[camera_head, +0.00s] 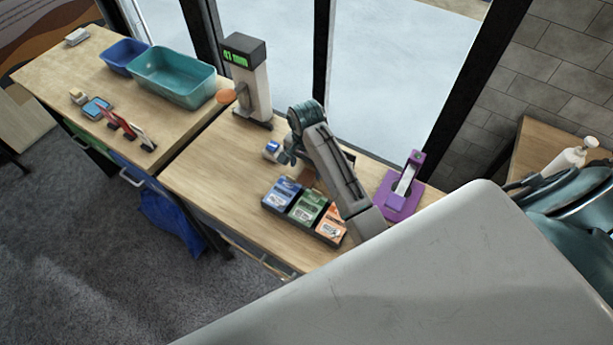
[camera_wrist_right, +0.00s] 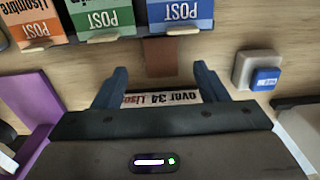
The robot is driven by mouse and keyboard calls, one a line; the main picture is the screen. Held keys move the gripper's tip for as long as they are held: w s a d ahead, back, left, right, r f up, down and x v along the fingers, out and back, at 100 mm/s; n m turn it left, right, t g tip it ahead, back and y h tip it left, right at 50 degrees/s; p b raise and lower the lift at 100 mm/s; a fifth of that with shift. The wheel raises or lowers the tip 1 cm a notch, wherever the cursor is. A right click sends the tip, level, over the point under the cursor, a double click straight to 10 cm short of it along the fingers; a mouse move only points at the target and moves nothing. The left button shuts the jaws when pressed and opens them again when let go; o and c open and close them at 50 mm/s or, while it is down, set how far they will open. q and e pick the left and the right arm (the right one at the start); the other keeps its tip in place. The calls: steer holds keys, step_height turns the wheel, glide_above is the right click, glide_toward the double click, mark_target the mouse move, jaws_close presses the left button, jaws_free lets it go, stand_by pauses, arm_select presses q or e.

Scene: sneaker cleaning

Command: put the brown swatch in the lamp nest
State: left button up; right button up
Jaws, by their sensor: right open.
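A flat brown swatch (camera_wrist_right: 160,57) lies on the table in the right wrist view, just ahead of my right gripper (camera_wrist_right: 160,82) and roughly centred between its fingers. My right gripper is open. A white strip with printed text (camera_wrist_right: 175,97) shows between the fingers, nearer the palm; I cannot tell whether it joins the swatch. In the head view my right gripper (camera_head: 286,154) is over the table behind the card rack, and my arm hides most of that area. No nest is clearly recognisable as the lamp nest; a purple stand (camera_head: 397,201) with a white strip is to the right. My left gripper is not in view.
A black rack with blue, green and orange POST packs (camera_head: 307,208) borders the swatch. A white box with a blue top (camera_wrist_right: 257,72) is beside the gripper. A tower with a green display (camera_head: 252,85) stands behind. Teal (camera_head: 172,77) and blue bins (camera_head: 122,56) are left.

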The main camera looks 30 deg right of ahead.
mark_target(307, 177)
steer(key=f+p, duration=0.2)
steer(key=shift+w+d+f, duration=0.2)
steer(key=shift+f, duration=0.1)
step_height(307, 177, down, 3)
steer(key=shift+r+p, duration=0.2)
steer(key=shift+p, duration=0.15)
steer(key=shift+f, duration=0.1)
steer(key=shift+c, duration=0.7)
steer(key=c, duration=1)
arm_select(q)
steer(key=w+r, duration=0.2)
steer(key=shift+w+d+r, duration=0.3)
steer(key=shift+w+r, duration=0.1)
